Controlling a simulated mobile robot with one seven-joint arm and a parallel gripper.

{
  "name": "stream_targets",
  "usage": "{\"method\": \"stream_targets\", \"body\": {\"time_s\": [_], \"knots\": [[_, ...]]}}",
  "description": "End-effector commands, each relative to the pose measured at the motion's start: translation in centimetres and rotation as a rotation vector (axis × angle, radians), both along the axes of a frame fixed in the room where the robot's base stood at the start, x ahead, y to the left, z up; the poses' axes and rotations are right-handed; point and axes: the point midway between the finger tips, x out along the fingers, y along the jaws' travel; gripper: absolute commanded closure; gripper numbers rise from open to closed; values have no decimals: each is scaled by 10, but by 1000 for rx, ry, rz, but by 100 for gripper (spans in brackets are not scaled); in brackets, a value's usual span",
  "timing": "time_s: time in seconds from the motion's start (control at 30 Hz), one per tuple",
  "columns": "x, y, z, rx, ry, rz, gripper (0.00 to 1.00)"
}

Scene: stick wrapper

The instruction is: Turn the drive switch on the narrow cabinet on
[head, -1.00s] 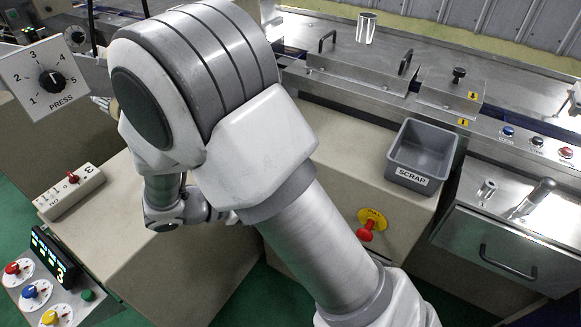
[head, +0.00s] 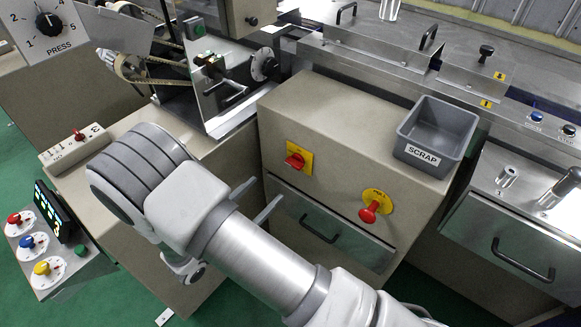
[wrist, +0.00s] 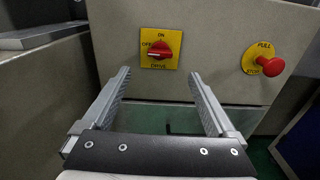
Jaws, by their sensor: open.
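The drive switch (head: 295,161) is a red rotary knob on a yellow plate on the front of the narrow cabinet (head: 345,140). In the wrist view the drive switch (wrist: 161,50) is ahead of and above my fingertips, left of centre between them. Its plate reads ON at the top, OFF at the left and DRIVE below. The knob's pale mark points left toward OFF. My gripper (wrist: 160,72) is open and empty, its two fingers apart and short of the cabinet front. In the head view my fingers (head: 257,200) show below and left of the switch, partly behind my arm.
A red pull-stop knob (head: 369,212) on a yellow disc sits right of the switch. A metal drawer (head: 345,238) with a black handle is below. A grey scrap bin (head: 437,135) stands on top. Machinery with a clear panel (head: 228,95) is at the left.

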Motion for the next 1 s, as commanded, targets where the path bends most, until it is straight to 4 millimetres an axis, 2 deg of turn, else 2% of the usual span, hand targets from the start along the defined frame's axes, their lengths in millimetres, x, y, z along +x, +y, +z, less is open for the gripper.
{"method": "stream_targets", "body": {"time_s": [0.3, 0.5, 0.7, 0.97, 1.0], "knots": [[55, -44, -1, 1, -2, -4, 7], [79, -62, -1, 2, -1, -3, 7], [90, -70, 0, 1, 0, -1, 7], [90, -70, 0, 1, -1, 0, 7], [90, -70, 0, 1, -1, 0, 13]]}}
